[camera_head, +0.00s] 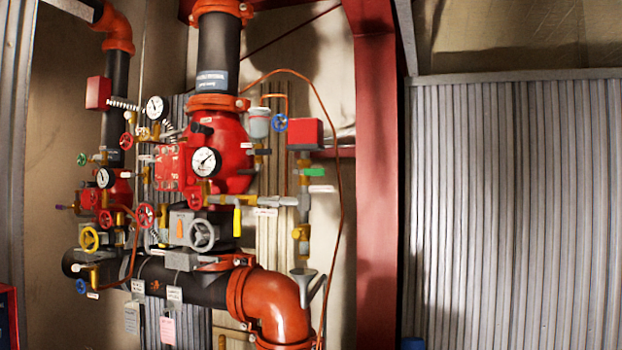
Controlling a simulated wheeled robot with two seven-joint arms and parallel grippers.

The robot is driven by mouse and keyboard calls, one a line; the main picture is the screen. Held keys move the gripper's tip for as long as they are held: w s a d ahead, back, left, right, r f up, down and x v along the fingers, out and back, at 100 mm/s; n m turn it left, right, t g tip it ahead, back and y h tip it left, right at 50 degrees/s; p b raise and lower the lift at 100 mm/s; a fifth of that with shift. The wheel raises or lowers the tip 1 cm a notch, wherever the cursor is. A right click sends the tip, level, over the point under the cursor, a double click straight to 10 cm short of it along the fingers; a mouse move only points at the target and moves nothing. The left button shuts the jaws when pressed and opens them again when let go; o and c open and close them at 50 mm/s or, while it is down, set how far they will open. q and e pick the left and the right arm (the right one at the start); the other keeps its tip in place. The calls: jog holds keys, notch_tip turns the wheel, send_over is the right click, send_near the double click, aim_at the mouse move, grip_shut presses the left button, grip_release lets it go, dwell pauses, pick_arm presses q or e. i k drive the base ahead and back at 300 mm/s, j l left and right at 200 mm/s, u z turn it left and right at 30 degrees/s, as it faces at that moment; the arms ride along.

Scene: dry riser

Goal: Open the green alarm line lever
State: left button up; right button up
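Neither of my grippers is in view.
A red steel column (375,180) stands right of the levers, and a thin copper tube (341,200) curves between. Gauges, handwheels and a yellow lever (237,221) crowd the left. A grey funnel (304,285) hangs below. Corrugated wall (515,210) fills the right.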

aim_at(306, 171)
jog(key=l+u, duration=0.4)
jog(key=l, duration=0.3)
jog(key=i+j, duration=0.25)
jog(key=i, duration=0.2)
jog(key=i+j+u, duration=0.15)
jog(key=i+j, duration=0.35)
jog(key=i, duration=0.35)
jog(key=u, duration=0.05)
